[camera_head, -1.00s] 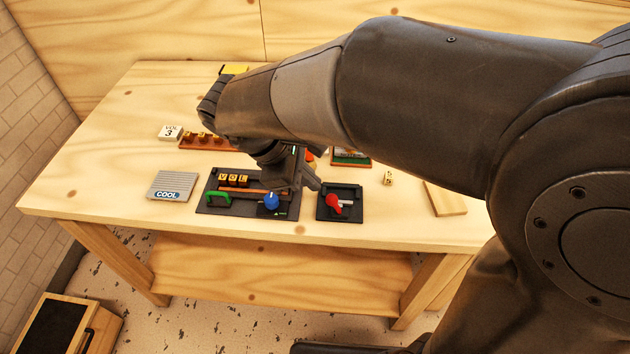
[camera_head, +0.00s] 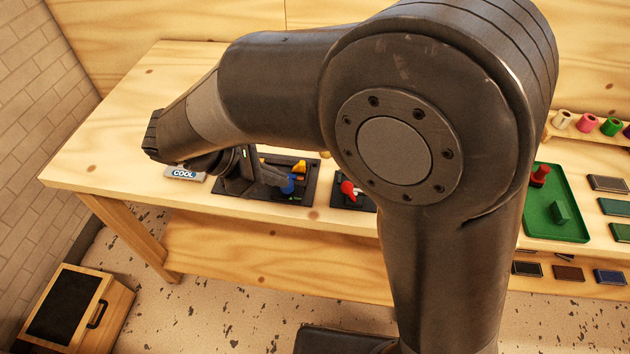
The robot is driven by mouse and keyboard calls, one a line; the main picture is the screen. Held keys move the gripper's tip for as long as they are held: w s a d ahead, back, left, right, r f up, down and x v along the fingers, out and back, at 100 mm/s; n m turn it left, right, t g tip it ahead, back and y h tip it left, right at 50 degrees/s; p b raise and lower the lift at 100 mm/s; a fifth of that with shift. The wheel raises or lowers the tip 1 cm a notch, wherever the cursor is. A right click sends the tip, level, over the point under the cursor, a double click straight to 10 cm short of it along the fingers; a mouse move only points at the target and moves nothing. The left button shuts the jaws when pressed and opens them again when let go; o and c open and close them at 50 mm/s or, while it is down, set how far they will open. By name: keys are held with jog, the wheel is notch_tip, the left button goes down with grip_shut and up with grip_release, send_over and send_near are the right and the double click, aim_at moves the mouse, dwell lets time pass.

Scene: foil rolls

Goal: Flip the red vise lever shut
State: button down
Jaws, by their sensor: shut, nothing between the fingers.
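The red vise lever (camera_head: 347,188) sits on a small dark vise base (camera_head: 366,204) near the table's front edge. My arm hides the right part of that base. The lever's exact angle is too small to tell. My gripper (camera_head: 289,182) is shut and empty. It is left of the red lever, apart from it, over the dark board.
The dark board (camera_head: 308,191) also bears a yellow piece (camera_head: 299,166). My arm covers much of the table (camera_head: 120,130). A green tray (camera_head: 546,220) with a red and a green piece stands at the right.

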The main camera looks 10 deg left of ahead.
jog(key=x, duration=0.9)
jog(key=shift+d+f, duration=0.2)
jog(key=d, duration=0.1)
jog(key=w+d, duration=0.1)
jog(key=d, duration=0.1)
jog(key=shift+w+f, duration=0.1)
jog(key=shift+w, duration=0.15)
jog(key=shift+w+d, duration=0.15)
jog(key=shift+d, duration=0.2)
jog(key=shift+d, duration=0.1)
